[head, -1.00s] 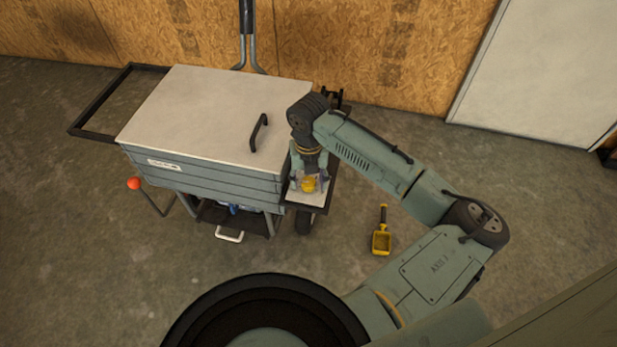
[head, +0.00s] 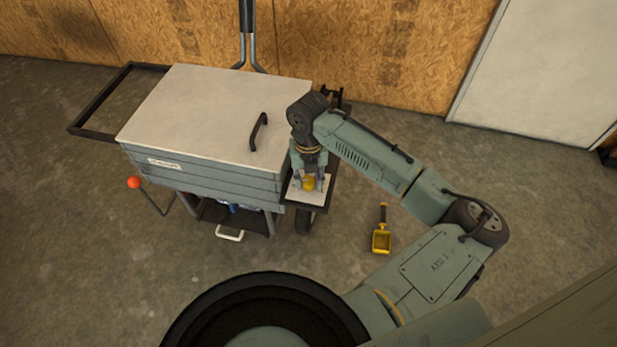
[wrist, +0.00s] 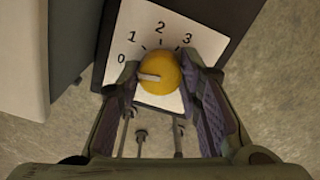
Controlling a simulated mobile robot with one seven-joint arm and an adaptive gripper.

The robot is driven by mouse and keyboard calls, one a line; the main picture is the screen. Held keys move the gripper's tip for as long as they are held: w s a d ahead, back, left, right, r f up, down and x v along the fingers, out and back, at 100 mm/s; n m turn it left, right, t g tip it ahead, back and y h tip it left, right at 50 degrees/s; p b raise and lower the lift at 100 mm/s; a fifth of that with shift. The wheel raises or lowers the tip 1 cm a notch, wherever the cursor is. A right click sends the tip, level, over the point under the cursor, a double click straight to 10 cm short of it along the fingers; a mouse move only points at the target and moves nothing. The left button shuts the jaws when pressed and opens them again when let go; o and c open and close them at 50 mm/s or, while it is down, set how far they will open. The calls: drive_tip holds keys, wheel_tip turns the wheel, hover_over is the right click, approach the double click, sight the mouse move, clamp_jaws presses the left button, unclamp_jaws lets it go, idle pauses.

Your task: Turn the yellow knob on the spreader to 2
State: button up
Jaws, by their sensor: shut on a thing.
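The spreader (head: 205,110) is a grey box with a pale lid, seen in the head view. Its yellow knob (wrist: 160,73) sits on a white dial plate (wrist: 205,40) marked 0, 1, 2 and 3 in the wrist view. The knob's pale pointer line points left, just below the 0. My gripper (wrist: 159,66) has one finger on each side of the knob and is shut on it. In the head view the knob (head: 309,183) shows between the fingers at the spreader's right end.
A yellow scoop (head: 381,238) lies on the concrete floor to the right of the spreader. A black handle (head: 259,132) stands up from the lid. A lever with an orange ball (head: 134,183) sticks out at left. A wooden wall stands behind.

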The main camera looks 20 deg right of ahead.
drive_tip(key=shift+m, duration=0.4)
drive_tip(key=m, duration=0.7)
drive_tip(key=shift+m+b, duration=0.3)
drive_tip(key=m, duration=0.4)
drive_tip(key=shift+m, duration=1.6)
drive_tip(key=o, duration=1.2)
drive_tip(key=shift+c, duration=0.2)
